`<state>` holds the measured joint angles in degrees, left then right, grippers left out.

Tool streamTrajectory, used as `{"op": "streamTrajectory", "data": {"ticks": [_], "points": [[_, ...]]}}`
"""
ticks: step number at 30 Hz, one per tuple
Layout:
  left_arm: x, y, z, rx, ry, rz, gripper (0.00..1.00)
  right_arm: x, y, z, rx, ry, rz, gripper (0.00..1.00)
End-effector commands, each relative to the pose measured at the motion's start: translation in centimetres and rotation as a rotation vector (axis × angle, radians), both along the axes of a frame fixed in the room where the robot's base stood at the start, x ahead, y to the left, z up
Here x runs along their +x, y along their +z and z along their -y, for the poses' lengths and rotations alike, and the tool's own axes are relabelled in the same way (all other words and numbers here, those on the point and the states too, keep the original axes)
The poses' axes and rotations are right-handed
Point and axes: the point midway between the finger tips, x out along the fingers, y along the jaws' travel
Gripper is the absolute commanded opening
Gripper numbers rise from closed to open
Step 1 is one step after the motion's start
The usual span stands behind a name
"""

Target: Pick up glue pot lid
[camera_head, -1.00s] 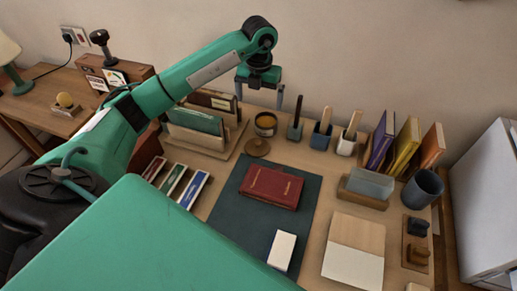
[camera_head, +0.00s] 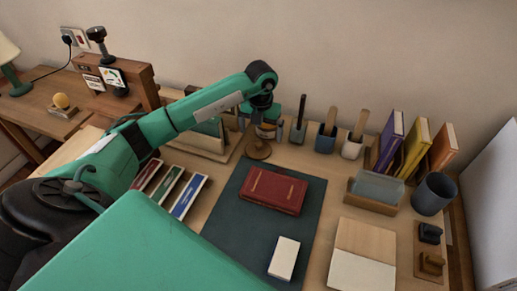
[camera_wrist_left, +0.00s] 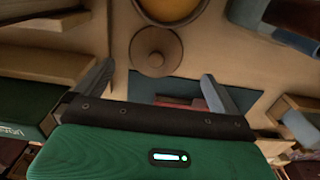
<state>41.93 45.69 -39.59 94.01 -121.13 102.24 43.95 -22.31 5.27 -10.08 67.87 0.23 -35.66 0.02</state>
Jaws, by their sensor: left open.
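The glue pot lid (camera_head: 258,150) is a round brown disc with a small knob, lying on the desk in front of the glue pot. It also shows in the left wrist view (camera_wrist_left: 153,64), ahead of and between the fingers. The glue pot (camera_head: 266,132) is partly hidden behind my left gripper; its amber-coloured inside shows at the top of the wrist view (camera_wrist_left: 172,8). My left gripper (camera_head: 260,128) is open and empty, pointing down near the pot and lid, with no clear contact. My right gripper is not in view.
A dark mat (camera_head: 228,222) with a red book (camera_head: 273,190) lies in front of the lid. A wooden file rack (camera_head: 212,147) stands close on the left. Brush holders (camera_head: 297,132) stand to the right of the pot, with upright books (camera_head: 412,150) beyond.

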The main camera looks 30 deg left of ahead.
Motion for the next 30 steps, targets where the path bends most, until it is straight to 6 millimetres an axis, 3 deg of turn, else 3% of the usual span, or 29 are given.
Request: {"op": "streamTrajectory", "data": {"ticks": [8,16,25,30], "points": [[-0.2,-2.1,-0.2,0.001,-0.001,-0.002,1.0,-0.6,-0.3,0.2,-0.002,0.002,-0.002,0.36],[-0.6,-5.8,-0.4,0.001,-0.001,-0.002,1.0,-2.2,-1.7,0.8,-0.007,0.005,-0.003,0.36],[-0.5,-6.3,-0.5,0.0,-0.001,0.001,1.0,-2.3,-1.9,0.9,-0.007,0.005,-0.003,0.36],[-0.5,-6.3,-0.5,0.001,-0.001,0.001,0.69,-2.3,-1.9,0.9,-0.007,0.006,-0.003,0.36]]}}
